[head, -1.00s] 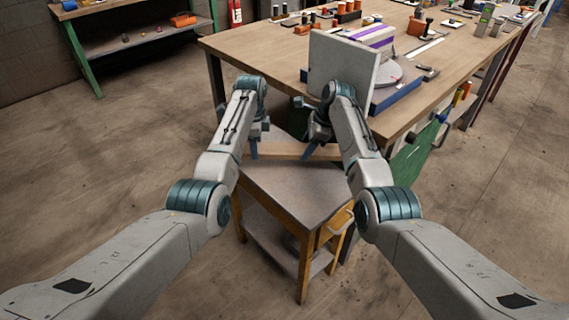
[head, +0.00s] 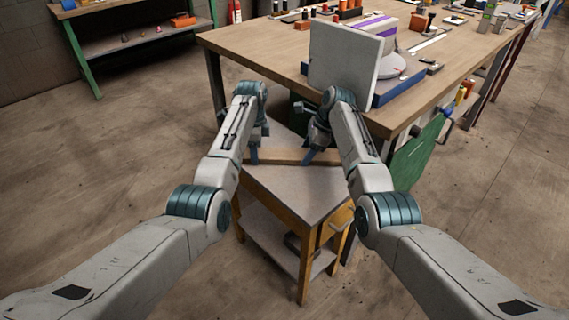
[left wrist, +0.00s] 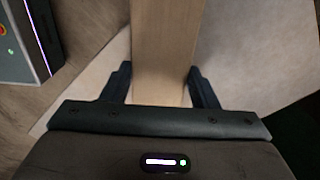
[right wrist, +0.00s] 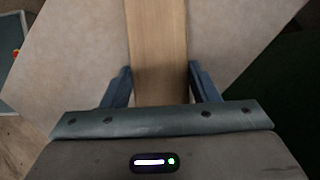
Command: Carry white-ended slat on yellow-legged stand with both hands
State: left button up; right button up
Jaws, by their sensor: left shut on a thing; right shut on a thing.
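The wooden slat (head: 281,155) lies across above the grey top of the yellow-legged stand (head: 290,185) in the head view; I cannot tell whether it touches the top. My left gripper (head: 254,152) is shut on the slat towards its left end. My right gripper (head: 310,156) is shut on it further right. In the left wrist view the slat (left wrist: 166,45) runs between the jaws, with the pale stand top beneath. In the right wrist view the slat (right wrist: 158,45) also sits between the jaws. No white end is visible; the slat's ends are hidden or out of frame.
A large wooden workbench (head: 235,42) stands just behind the stand, with a pale upright panel (head: 343,57) near its corner. A green panel (head: 412,160) is at its right side. A green-legged shelf (head: 135,40) is at back left. Floor is open on both sides.

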pick_arm(q)
jog(key=o, duration=1.2)
jog(key=shift+f, duration=0.15)
pick_arm(e)
jog(key=o, duration=1.2)
jog(key=shift+f, duration=0.15)
pick_arm(q)
notch_tip(320, 180, up, 12)
pick_arm(e)
notch_tip(320, 180, up, 10)
